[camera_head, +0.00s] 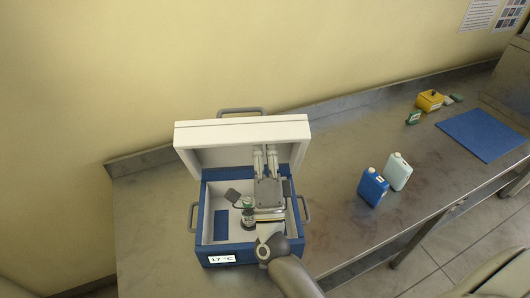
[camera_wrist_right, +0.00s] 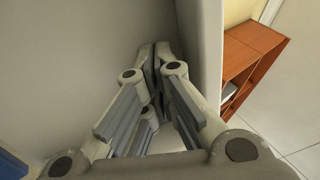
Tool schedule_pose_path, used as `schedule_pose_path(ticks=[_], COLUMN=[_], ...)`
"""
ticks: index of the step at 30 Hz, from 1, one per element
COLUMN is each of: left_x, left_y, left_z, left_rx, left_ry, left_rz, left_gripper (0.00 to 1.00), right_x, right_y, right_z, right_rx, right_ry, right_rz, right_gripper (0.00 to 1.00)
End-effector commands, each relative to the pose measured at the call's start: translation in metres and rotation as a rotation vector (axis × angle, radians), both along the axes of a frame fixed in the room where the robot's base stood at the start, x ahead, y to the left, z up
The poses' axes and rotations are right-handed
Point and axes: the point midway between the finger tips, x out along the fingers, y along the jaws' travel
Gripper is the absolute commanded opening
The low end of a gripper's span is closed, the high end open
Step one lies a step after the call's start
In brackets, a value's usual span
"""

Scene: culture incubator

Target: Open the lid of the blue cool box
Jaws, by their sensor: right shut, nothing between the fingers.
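The blue cool box (camera_head: 204,248) stands on the metal bench with a "17 °C" label on its front. Its white lid (camera_head: 240,131) is raised and tilted back, and the white inside of the box shows. My right gripper (camera_head: 265,150) reaches over the box, with its fingertips at the underside of the lid. In the right wrist view the fingers (camera_wrist_right: 158,50) are shut and empty, close to the lid's pale inner face (camera_wrist_right: 70,60); contact is hard to tell. My left gripper is not in view.
A small dark bottle (camera_head: 248,217) stands inside the box, partly hidden by my arm. A blue bottle (camera_head: 372,188) and a pale bottle (camera_head: 398,172) stand to the right. A yellow box (camera_head: 429,101) and blue mat (camera_head: 484,134) lie farther right. The wall is close behind.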

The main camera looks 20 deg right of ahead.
Motion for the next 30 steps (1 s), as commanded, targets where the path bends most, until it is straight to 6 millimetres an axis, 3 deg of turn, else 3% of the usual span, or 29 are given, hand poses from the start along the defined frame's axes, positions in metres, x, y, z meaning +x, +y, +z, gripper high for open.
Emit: schedule_pose_path(ticks=[12, 30], left_x=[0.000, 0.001], left_y=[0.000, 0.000], left_z=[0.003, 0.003], left_rx=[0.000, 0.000], left_ry=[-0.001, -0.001], left_rz=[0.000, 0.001], left_gripper=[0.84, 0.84], right_x=[0.027, 0.030], right_y=[-0.008, -0.009], right_z=[0.015, 0.016], right_rx=[-0.001, -0.001], right_ry=[0.000, 0.000], right_rz=[-0.001, -0.001], right_gripper=[0.00, 0.00])
